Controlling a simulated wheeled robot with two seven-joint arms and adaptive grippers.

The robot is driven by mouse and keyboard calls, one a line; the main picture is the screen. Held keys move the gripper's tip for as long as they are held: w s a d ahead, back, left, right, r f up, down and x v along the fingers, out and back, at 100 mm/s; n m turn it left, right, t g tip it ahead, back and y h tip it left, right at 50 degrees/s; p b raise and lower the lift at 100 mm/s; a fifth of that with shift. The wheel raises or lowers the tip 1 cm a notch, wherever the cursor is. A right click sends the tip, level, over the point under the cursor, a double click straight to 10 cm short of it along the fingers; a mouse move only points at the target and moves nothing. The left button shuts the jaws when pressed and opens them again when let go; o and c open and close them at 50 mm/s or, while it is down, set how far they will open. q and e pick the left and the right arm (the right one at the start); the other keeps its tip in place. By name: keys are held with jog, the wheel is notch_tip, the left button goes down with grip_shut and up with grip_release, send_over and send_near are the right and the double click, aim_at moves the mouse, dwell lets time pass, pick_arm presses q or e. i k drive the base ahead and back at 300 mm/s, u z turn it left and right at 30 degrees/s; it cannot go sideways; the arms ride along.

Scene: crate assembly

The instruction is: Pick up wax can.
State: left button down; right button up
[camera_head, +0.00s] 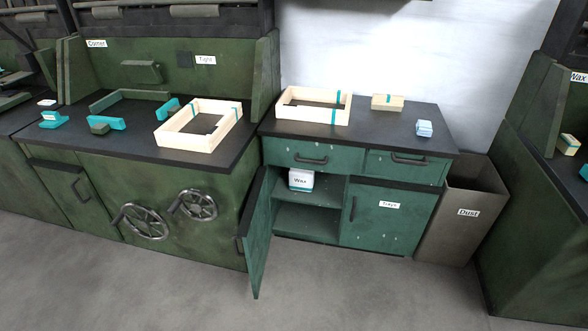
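The wax can (301,180) is a small white container with a teal base and the label "Wax". It stands upright on the upper shelf (320,192) inside the left compartment of the green cabinet. The compartment's door (258,232) is swung open toward the front left, and the can's front is in plain view. Neither of my grippers is in the head camera view.
Wooden frames lie on the cabinet top (365,118) and on the left workbench (200,125). A wood block (387,102) and a small light-blue item (424,128) are also on the cabinet top. A dust bin (470,215) stands at right. The floor in front is clear.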

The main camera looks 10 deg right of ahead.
aim_at(300, 179)
jog(key=i, duration=1.7)
jog(key=u, duration=2.05)
jog(key=i, duration=1.4)
jog(key=z, duration=3.05)
jog(key=i, duration=0.5)
jog(key=u, duration=0.1)
